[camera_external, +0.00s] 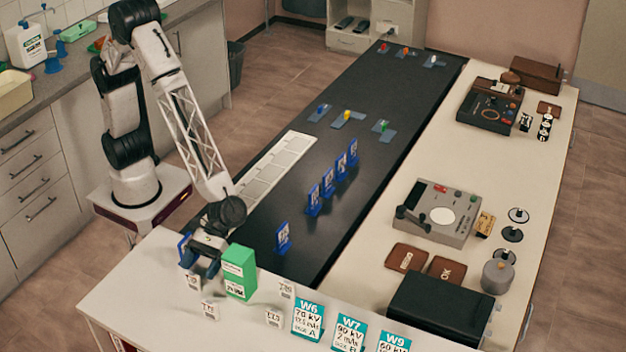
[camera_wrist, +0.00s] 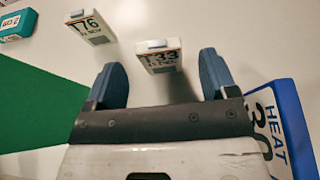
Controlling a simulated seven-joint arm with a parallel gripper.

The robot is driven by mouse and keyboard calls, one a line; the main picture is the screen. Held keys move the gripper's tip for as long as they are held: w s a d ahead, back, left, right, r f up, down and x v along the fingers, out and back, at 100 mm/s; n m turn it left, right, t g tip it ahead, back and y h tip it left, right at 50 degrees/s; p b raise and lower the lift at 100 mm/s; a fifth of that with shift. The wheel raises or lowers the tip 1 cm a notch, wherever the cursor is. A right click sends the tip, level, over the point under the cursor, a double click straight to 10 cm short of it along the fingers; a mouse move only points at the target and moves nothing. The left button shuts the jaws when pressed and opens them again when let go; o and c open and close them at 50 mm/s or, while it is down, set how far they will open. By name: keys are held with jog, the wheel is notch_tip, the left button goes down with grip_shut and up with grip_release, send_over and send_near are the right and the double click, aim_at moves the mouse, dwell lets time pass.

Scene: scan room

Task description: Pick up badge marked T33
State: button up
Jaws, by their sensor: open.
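The badge marked T33 (camera_wrist: 162,60) is a small white block with black print and a grey clip on top. It stands between and slightly beyond my fingertips in the wrist view, apart from both. In the external view it appears to be the white tag (camera_external: 193,282) just below my gripper (camera_external: 200,265). My gripper is open and empty, with its blue fingers (camera_wrist: 158,70) on either side of the badge. A similar badge marked T76 (camera_wrist: 90,27) stands farther off to the left in the wrist view.
A green box (camera_external: 238,272) stands close beside my gripper. A blue card marked HEAT (camera_wrist: 278,130) is close on the other side. More white tags (camera_external: 285,289) and teal cards (camera_external: 308,317) stand along the white table (camera_external: 150,285). Blue cards (camera_external: 313,200) stand on the dark surface.

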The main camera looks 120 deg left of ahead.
aim_at(194, 275)
jog(key=shift+d+f, duration=0.1)
jog(key=shift+d, duration=0.1)
jog(key=shift+x, duration=2.6)
jog(key=c, duration=1)
notch_tip(194, 275, up, 10)
